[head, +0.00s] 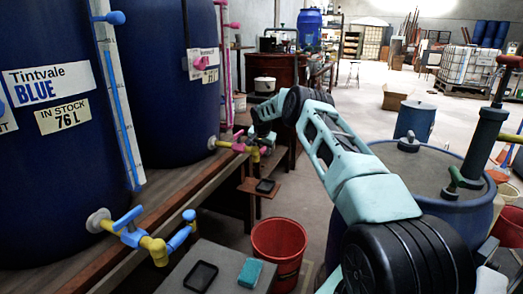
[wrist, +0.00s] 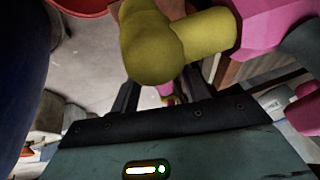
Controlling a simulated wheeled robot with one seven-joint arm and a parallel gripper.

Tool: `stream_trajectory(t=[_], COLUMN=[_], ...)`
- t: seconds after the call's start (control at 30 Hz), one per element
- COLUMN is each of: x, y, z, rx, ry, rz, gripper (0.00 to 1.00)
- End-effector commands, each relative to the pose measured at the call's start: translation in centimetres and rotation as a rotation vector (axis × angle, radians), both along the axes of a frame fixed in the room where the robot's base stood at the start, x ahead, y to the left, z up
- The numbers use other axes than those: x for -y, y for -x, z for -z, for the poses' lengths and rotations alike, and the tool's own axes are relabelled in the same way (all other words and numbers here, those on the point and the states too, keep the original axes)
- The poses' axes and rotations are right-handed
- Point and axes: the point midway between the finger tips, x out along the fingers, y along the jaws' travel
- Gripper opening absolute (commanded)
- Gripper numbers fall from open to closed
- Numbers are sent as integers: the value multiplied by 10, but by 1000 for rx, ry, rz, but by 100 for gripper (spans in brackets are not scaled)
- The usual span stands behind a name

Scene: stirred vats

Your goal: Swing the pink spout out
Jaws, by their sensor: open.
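The pink spout fitting (head: 238,147) sits on a yellow pipe (head: 222,143) low on the farther blue vat (head: 170,90). Its outer end is partly hidden by my gripper (head: 262,138), which is right at it. In the wrist view a yellow elbow (wrist: 152,48) and a pink part (wrist: 272,28) fill the upper middle, close to the camera. My gripper (wrist: 160,92) has two dark fingers spread apart below the elbow. A small pink piece (wrist: 166,91) shows between them; I cannot tell whether the fingers touch it.
A nearer vat labelled Tintvale Blue (head: 45,110) has a blue-handled tap (head: 130,220). A red bucket (head: 278,245) stands on the floor below the bench. A small wooden shelf (head: 262,188) sticks out under the spout. Open floor lies beyond my arm.

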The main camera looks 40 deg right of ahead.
Motion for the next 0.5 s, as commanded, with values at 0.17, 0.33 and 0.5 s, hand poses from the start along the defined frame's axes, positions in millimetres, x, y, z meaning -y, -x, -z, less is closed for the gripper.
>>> stream_trajectory(t=[0.17,0.33,0.5], x=[0,0,0], y=[0,0,0], z=[0,0,0], rx=[0,0,0], ry=[0,0,0], rz=[0,0,5], gripper=[37,0,0])
